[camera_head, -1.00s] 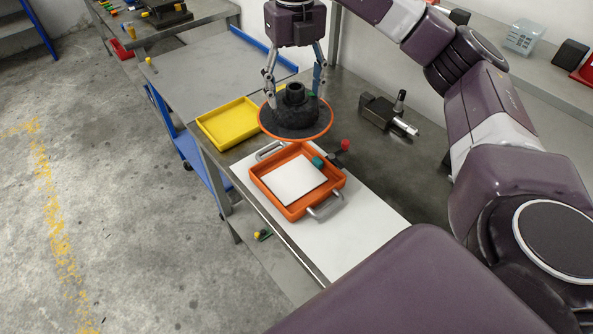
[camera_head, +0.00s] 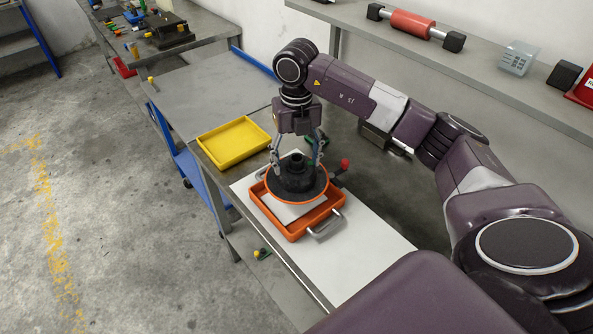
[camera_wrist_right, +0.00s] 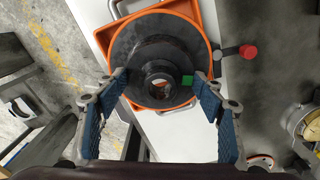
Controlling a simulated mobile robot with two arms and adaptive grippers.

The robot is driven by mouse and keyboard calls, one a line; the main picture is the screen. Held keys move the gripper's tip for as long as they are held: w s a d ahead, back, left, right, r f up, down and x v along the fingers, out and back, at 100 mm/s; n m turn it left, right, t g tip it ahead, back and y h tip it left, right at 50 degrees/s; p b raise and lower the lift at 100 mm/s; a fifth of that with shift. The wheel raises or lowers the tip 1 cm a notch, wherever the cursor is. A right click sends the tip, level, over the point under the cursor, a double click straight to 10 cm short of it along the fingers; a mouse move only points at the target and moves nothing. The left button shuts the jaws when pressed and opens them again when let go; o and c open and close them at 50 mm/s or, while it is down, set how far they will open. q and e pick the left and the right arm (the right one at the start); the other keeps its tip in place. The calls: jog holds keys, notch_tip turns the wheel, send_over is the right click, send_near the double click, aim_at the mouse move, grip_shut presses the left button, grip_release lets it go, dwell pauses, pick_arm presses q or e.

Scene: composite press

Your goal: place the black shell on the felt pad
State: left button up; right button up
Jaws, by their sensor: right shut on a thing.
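The black shell (camera_head: 294,178) is a dark round piece with a raised hub and an orange rim. My right gripper (camera_head: 297,167) is shut on the shell's hub from above, and the right wrist view shows a finger on either side of the shell (camera_wrist_right: 145,52). The shell is over the back part of an orange tray (camera_head: 292,236) with metal handles. The white felt pad (camera_head: 291,212) lies in the tray, partly hidden under the shell. I cannot tell whether the shell touches the pad. My left gripper is not in view.
A yellow tray (camera_head: 233,142) stands left of the orange one. A red-knobbed part (camera_head: 344,164) is close to the orange tray's right side. A white sheet (camera_head: 345,255) lies under the tray, bare toward the front. A shelf (camera_head: 470,52) runs along the back right.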

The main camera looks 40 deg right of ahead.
aim_at(296, 175)
notch_tip(296, 175, down, 5)
jog(key=shift+r+p, duration=0.15)
jog(key=shift+p, duration=0.45)
jog(key=shift+f+b, duration=0.3)
jog(key=shift+f, duration=0.05)
jog(key=o, duration=1.3)
jog(key=shift+o, duration=0.2)
